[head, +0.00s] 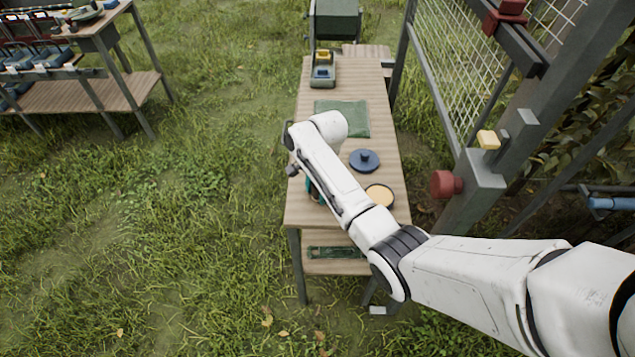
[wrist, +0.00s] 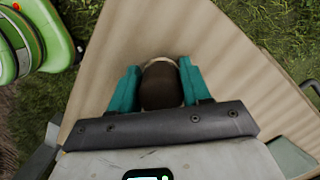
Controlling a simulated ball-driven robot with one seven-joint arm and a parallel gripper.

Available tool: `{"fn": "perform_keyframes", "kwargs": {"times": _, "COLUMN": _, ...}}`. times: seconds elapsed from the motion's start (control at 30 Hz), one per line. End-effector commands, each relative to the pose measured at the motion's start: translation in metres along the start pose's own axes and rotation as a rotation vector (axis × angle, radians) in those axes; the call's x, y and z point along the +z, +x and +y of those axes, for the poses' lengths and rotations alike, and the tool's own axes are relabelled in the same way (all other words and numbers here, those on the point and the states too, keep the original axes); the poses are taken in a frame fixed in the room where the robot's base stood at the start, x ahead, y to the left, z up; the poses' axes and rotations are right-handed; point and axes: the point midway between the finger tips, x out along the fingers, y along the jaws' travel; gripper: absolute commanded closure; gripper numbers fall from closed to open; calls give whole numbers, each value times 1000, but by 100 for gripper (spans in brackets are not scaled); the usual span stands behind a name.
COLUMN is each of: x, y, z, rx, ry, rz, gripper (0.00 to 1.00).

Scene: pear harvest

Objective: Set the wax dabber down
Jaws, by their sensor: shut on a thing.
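My gripper (wrist: 160,78) has teal fingers shut on the wax dabber (wrist: 161,86), which shows as a dark brown rounded piece with a pale edge at its far side. The dabber is over the wooden table top (wrist: 235,75); whether its lower end touches the wood cannot be told. In the head view my arm hides most of the gripper and the dabber. A bit of teal finger shows left of the arm, above the near end of the table (head: 300,215).
A round open tin with pale contents (head: 380,195) stands right of my arm, with a dark blue knobbed lid (head: 364,160) behind it. A green cloth (head: 352,118) lies farther back, then a grey-green device with yellow (head: 322,73). A gate post (head: 485,180) rises at the right.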

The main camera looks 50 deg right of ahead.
Motion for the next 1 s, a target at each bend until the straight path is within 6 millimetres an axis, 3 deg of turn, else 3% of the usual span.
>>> {"fn": "perform_keyframes", "kwargs": {"times": 0.33, "x": 1, "y": 4, "z": 0, "rx": 0, "ry": -2, "rz": 0, "gripper": 86}}
{"fn": "perform_keyframes", "kwargs": {"times": 0.37, "x": 1, "y": 3, "z": 0, "rx": 0, "ry": -2, "rz": 0, "gripper": 51}}
{"fn": "perform_keyframes", "kwargs": {"times": 0.6, "x": 1, "y": 3, "z": 0, "rx": 0, "ry": -3, "rz": 0, "gripper": 28}}
{"fn": "perform_keyframes", "kwargs": {"times": 0.87, "x": 1, "y": 2, "z": 0, "rx": -1, "ry": -2, "rz": 1, "gripper": 27}}
{"fn": "perform_keyframes", "kwargs": {"times": 1.0, "x": -2, "y": -10, "z": -6, "rx": -4, "ry": -3, "rz": 2, "gripper": 27}}
